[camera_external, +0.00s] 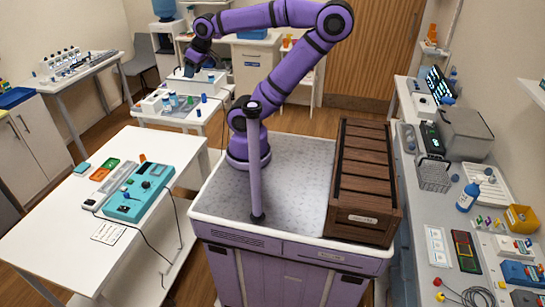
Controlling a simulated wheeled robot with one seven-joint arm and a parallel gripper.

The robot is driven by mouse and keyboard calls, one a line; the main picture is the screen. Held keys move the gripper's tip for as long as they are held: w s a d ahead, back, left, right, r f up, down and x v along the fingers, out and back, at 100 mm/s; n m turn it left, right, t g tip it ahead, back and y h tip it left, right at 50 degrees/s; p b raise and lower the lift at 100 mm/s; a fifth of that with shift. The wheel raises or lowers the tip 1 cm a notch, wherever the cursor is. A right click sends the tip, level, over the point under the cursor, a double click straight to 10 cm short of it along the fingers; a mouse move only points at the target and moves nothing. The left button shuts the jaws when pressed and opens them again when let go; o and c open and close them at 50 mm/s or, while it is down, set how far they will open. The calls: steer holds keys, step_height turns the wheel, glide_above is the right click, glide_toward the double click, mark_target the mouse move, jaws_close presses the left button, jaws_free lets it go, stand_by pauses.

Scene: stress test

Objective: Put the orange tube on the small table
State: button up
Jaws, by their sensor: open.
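My purple arm reaches to the back left, and my gripper (189,70) points down over a white box (203,83) at the small white table (188,123). The fingers are tiny and dark here; nothing shows held between them. Small bottles (172,98) and blue-capped pieces stand on that table. I cannot pick out the orange tube for certain. A small orange piece (142,158) stands behind the teal device on the large white table (50,225). Other orange items show on the back shelf (287,41) and at the far right (432,33).
A teal device (138,192) with cables sits on the large table, beside green and orange trays (104,170). A dark wooden crate (362,222) stands on my base. A crowded bench (437,212) runs along the right. Floor shows between the tables.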

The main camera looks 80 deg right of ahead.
steer(key=shift+w, duration=0.15)
steer(key=m+g+y, duration=0.2)
steer(key=m+g, duration=0.3)
steer(key=g, duration=0.2)
glide_above(143, 159)
steer(key=d, duration=0.3)
steer(key=w+d+f+x, duration=0.1)
steer(key=w+d+x, duration=0.1)
steer(key=x, duration=0.8)
steer(key=w+d+x, duration=0.1)
steer(key=x, duration=0.8)
steer(key=w+f+m+g, duration=0.1)
steer(key=w+f, duration=0.1)
steer(key=f, duration=0.7)
steer(key=w+f+m+g, duration=0.1)
steer(key=w+f, duration=0.1)
steer(key=f, duration=0.8)
steer(key=shift+y, duration=0.3)
steer(key=x, duration=1)
steer(key=shift+s+d+f, duration=0.1)
steer(key=shift+s+f, duration=0.05)
steer(key=shift+f, duration=0.05)
steer(key=c, duration=0.6)
